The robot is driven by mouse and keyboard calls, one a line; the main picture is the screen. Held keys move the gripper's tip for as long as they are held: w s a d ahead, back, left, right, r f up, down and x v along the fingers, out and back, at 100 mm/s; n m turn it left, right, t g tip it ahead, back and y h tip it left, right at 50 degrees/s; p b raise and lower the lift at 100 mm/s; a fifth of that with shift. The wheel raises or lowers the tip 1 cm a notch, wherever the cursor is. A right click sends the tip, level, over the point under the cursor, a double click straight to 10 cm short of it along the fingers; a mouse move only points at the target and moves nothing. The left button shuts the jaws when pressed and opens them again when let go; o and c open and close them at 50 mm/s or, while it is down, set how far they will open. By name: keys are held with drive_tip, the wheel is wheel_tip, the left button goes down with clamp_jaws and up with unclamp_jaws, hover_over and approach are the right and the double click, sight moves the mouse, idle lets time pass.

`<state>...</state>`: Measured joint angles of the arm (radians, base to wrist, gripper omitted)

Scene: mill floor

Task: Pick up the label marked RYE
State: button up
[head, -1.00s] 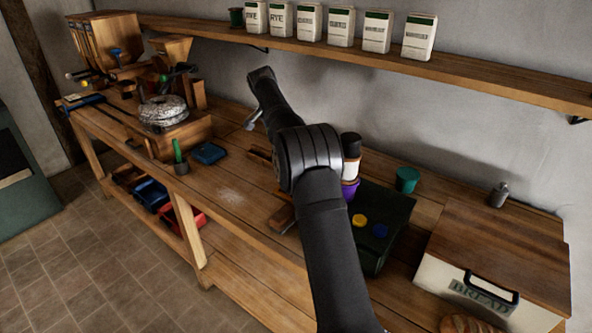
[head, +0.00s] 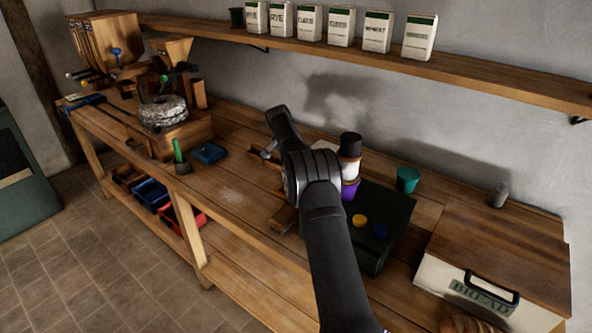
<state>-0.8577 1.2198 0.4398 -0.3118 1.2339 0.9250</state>
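The RYE lettering shows on a white packet with a green top band (head: 281,19), second from the left in the row on the wall shelf. I cannot tell whether its label is a separate piece or part of the packet. My gripper (head: 265,152) hangs over the bench, left of my arm's elbow and well below the shelf, apart from the packet. It is small and partly merged with the arm, so its fingers are unclear. I see nothing clearly held in it.
Below stand a grain mill (head: 163,112), a black-capped jar (head: 350,146), a green cup (head: 407,180) and a bread box (head: 490,262).

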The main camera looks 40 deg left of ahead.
drive_tip(key=shift+w+f, duration=0.15)
drive_tip(key=shift+f, duration=0.2)
drive_tip(key=c, duration=1.1)
drive_tip(key=shift+r, duration=0.1)
